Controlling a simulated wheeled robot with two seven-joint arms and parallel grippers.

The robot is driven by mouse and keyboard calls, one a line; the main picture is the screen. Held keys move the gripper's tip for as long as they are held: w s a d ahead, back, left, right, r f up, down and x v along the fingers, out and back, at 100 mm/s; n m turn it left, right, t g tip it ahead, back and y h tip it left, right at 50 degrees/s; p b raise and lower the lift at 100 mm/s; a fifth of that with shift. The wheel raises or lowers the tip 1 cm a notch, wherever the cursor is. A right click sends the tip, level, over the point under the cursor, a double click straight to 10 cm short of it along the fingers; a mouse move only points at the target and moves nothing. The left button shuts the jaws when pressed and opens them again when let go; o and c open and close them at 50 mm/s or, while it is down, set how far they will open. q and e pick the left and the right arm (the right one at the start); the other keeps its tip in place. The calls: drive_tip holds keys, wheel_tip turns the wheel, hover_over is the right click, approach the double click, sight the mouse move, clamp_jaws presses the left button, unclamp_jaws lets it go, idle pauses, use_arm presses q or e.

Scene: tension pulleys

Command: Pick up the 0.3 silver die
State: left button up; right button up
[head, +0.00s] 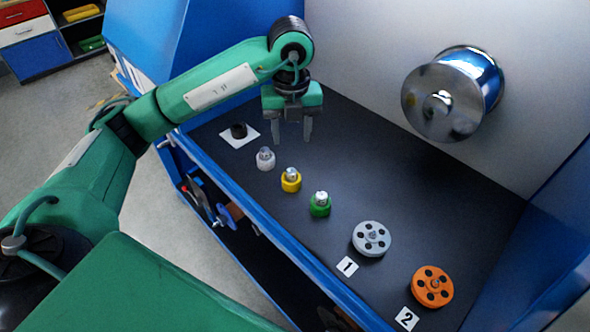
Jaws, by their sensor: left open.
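Several small dies stand in a row on the black work surface (400,185). The silver-grey die (265,159) is at the upper left of the row, with a shiny top. The yellow die (291,181) and the green die (320,205) stand to its lower right. A black piece (239,131) sits on a white card to its upper left. No size marking is readable on any die. My left gripper (292,138) points down above the surface, to the upper right of the silver die. Its two fingers are apart with nothing between them. My right gripper is out of view.
A grey pulley (371,239) by label 1 and an orange pulley (432,287) by label 2 lie lower right. A chrome spool (455,95) projects from the back wall. A blue front rail (270,235) edges the surface. Tools hang below it.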

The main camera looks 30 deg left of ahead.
use_arm(q)
hover_over(291, 170)
drive_tip(key=f, duration=0.6)
drive_tip(key=shift+s+d+f+p, duration=0.1)
drive_tip(key=shift+d+f+p, duration=0.1)
drive_tip(key=shift+f+p, duration=0.5)
drive_tip(key=shift+f, duration=0.2)
wheel_tip(291, 170, down, 4)
drive_tip(key=shift+a+r+p, duration=0.15)
drive_tip(key=shift+r+p, duration=0.05)
drive_tip(key=shift+p, duration=0.3)
drive_tip(key=shift+f, duration=0.3)
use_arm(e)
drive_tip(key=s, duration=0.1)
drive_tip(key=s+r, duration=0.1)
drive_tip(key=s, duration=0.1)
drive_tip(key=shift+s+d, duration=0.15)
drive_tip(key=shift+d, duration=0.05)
use_arm(q)
drive_tip(key=shift+c, duration=0.5)
clamp_jaws()
